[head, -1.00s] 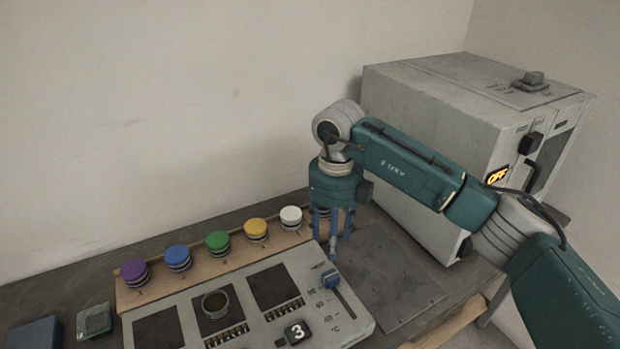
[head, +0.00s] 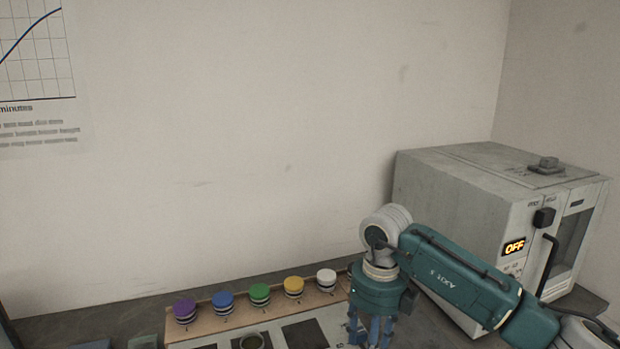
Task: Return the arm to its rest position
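My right arm (head: 455,275) comes in from the right, teal and grey, with its wrist bent down. My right gripper (head: 371,330) points down at the bottom edge, over the right end of the panel. Its blue fingers look apart with nothing seen between them; their tips are at or beyond the picture's edge. My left gripper is not in view.
A wooden rack (head: 208,325) holds purple, blue, green, yellow and white capped jars in a row. A grey panel (head: 325,320) with dark squares lies before it, mostly cut off. A grey oven (head: 455,195) reading OFF stands right. A chart (head: 38,55) hangs left.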

